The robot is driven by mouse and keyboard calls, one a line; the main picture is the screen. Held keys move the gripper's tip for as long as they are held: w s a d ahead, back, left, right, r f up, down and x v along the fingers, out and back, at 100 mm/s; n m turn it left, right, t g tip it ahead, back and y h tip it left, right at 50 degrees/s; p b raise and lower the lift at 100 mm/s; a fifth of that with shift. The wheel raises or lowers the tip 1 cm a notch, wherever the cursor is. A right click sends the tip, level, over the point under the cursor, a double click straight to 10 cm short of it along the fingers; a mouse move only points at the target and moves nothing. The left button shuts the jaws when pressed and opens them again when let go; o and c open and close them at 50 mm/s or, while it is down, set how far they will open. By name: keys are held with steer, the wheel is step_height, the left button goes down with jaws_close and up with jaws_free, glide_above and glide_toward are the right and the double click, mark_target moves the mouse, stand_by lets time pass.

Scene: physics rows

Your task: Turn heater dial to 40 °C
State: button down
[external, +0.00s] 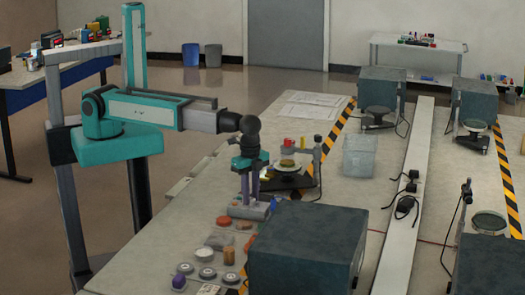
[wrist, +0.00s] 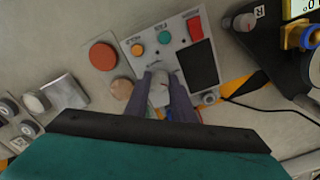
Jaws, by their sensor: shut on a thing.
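The heater dial (wrist: 159,92) is a pale grey knob on a light grey control panel (wrist: 170,22). In the wrist view my gripper (wrist: 165,80) has its two dark fingers on either side of the dial, shut on it. The dial's scale and any pointer are too small or hidden to read. In the external view my gripper (external: 250,198) points down onto the grey panel box (external: 247,212) on the bench, and the dial itself is hidden there.
The panel also carries an orange button (wrist: 137,50), a teal button (wrist: 164,37), a red switch (wrist: 195,28) and a dark screen (wrist: 198,64). A large red button (wrist: 103,56) lies to the left. A dark box (external: 310,245) stands close in front on the bench.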

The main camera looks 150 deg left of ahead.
mark_target(251, 198)
stand_by(0.3)
steer(key=c, duration=1.5)
jaws_free()
steer(key=shift+r, duration=0.1)
steer(key=shift+r+b, duration=1.55)
steer(key=shift+r, duration=5.3)
